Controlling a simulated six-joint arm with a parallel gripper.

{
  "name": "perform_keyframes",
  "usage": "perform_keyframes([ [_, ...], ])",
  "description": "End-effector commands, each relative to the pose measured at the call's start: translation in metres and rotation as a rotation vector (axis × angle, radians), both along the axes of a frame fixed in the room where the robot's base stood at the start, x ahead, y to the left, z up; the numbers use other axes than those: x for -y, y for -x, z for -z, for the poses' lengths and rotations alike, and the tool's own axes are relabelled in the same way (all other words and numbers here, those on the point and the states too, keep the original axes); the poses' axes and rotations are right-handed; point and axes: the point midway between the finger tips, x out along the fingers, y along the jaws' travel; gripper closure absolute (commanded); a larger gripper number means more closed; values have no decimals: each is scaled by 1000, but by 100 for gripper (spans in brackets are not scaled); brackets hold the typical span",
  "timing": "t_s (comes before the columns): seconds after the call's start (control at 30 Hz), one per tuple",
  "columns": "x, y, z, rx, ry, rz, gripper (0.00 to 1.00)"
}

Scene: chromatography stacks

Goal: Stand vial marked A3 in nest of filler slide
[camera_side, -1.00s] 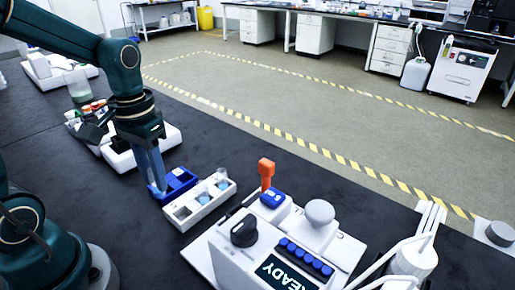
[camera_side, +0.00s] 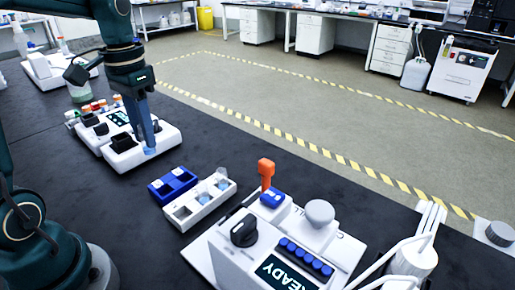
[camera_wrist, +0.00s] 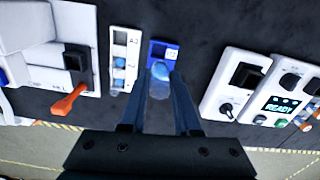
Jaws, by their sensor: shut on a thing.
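My gripper (camera_wrist: 162,88) is shut on a clear vial with a blue top (camera_wrist: 160,74), held upright between the fingertips in the wrist view; its marking is not readable. In the side view, my gripper (camera_side: 149,148) is at the right end of a white device (camera_side: 168,137), and the vial there is mostly hidden. A blue rack (camera_side: 159,195) with dark wells stands in front. I cannot tell which device is the filler.
A machine with a READY screen and an orange lever (camera_side: 265,170) stands at the near right. White devices with black blocks (camera_wrist: 247,76) are to the right in the wrist view. Orange-capped items (camera_side: 100,103) are behind at left. Dark bench is clear between the racks and devices.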

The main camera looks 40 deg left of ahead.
Motion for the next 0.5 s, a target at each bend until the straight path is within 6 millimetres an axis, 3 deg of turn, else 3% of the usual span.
perform_keyframes([
  [0.2, 59, -48, 5, -3, 1, 241, 100],
  [0.33, 102, -63, 12, -3, 1, 381, 100],
  [0.5, 151, -69, 22, -2, 0, 539, 100],
])
